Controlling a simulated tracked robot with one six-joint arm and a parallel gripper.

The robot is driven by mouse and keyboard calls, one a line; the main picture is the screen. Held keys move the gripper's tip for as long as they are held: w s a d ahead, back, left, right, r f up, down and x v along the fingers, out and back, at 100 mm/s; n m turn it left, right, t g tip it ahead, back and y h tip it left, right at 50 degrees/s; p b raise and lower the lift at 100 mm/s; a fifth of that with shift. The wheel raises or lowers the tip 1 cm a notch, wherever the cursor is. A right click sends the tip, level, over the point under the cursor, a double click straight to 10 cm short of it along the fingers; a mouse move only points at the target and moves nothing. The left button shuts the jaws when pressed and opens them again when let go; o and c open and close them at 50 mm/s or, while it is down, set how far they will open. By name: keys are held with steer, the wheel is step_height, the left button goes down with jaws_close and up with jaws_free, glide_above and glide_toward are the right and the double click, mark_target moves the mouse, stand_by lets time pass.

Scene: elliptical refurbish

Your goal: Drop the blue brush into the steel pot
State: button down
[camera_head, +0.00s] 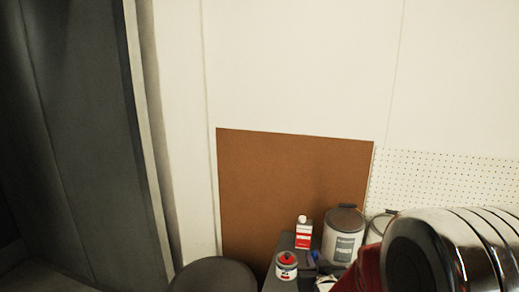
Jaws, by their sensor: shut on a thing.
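A small blue piece, which looks like part of the blue brush (315,256), shows among the items on the dark bench. The dark shape against it looks like my gripper (308,268), shut on the brush. It is small and partly hidden, so its fingers are not clear. A grey rounded vessel with a thin rim (379,226), possibly the steel pot, stands to the right of the primer can, apart from the brush. Its lower part is hidden behind my large chrome and red arm parts at the lower right.
A primer can (343,242), a white-and-red bottle (303,236) and a small can with a red top (286,265) crowd the bench around the brush. A dark rounded object (214,277) is at lower left. A brown board (290,185) and pegboard (450,180) stand behind.

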steer(key=shift+a, duration=0.15)
steer(key=d, duration=0.7)
stand_by(0.6)
